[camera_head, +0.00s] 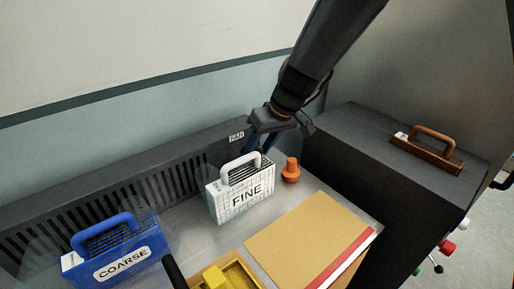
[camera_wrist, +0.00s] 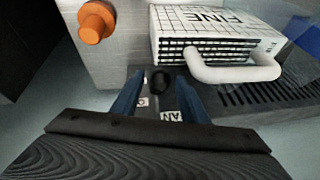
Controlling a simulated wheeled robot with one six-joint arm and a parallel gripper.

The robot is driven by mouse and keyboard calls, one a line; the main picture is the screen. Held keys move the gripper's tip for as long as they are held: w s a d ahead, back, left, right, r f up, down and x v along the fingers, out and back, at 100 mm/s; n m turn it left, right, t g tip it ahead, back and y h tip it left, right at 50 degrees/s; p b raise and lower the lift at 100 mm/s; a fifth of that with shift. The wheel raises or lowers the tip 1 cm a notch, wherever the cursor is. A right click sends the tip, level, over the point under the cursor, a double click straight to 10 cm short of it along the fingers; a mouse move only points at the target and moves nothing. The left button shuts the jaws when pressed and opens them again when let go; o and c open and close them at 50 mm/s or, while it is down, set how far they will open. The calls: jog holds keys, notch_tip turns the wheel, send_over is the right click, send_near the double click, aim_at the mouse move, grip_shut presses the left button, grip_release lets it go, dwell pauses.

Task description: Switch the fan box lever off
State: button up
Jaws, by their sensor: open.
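The fan box (camera_head: 150,158) is a long dark box with a slotted front along the back wall, with a small FAN label (camera_head: 237,136) on top. In the wrist view a dark round knob (camera_wrist: 160,82), apparently the lever's end, lies between the blue fingers of my gripper (camera_wrist: 160,90). Part of the FAN label (camera_wrist: 172,117) and another small label (camera_wrist: 142,102) show near it. My gripper is open, with one finger on each side of the knob; I cannot tell whether either touches it. In the head view my gripper (camera_head: 258,146) hides the lever.
A white FINE module (camera_head: 238,197) with a handle stands close in front of my gripper. An orange knob (camera_head: 291,170) is to its right. A blue COARSE module (camera_head: 115,257), a yellow tray (camera_head: 240,272) and a tan board (camera_head: 305,240) lie nearer. A brown-handled block (camera_head: 428,152) sits on the right cabinet.

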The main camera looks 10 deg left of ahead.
jog(key=shift+a+f, duration=0.1)
jog(key=shift+f, duration=0.2)
grip_shut()
jog(key=shift+w, duration=0.15)
dwell(1.1)
grip_release()
jog(key=shift+d, duration=0.2)
jog(key=shift+a, duration=0.15)
jog(key=b+v, duration=0.1)
jog(key=v, duration=0.7)
